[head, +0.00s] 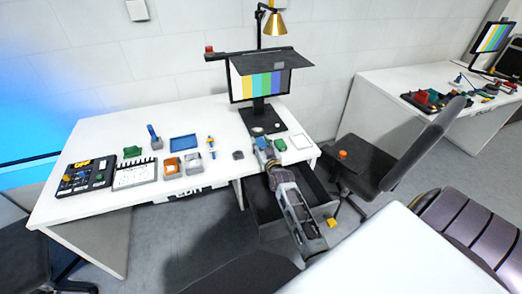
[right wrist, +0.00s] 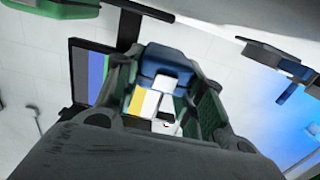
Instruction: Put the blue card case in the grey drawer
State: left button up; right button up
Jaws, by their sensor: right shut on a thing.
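The blue card case (head: 261,143) is at the tip of my right gripper (head: 266,155), near the front right of the white desk. In the right wrist view the blue case (right wrist: 163,60) shows between the two fingers of my right gripper (right wrist: 163,85), which is shut on it. I cannot tell if the case touches the desk top. The grey drawer (head: 262,207) stands pulled out below the desk's right end, its inside dark. My right arm passes over the drawer and hides part of it. My left gripper is not in view.
The monitor (head: 262,86) and lamp (head: 274,24) stand behind the gripper. A green item (head: 280,145) and a white-framed square (head: 301,141) lie just right of it. A blue tray (head: 185,142) and clapperboard (head: 134,173) lie left. A dark chair (head: 390,160) stands right of the drawer.

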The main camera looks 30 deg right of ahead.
jog(key=shift+f, duration=1.5)
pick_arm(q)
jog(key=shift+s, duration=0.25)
pick_arm(e)
jog(key=shift+f, duration=0.1)
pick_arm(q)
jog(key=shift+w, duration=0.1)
pick_arm(e)
jog(key=shift+f, duration=0.15)
jog(key=o, duration=1)
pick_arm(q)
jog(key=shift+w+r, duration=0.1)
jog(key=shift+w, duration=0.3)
pick_arm(e)
jog(key=shift+o, duration=0.2)
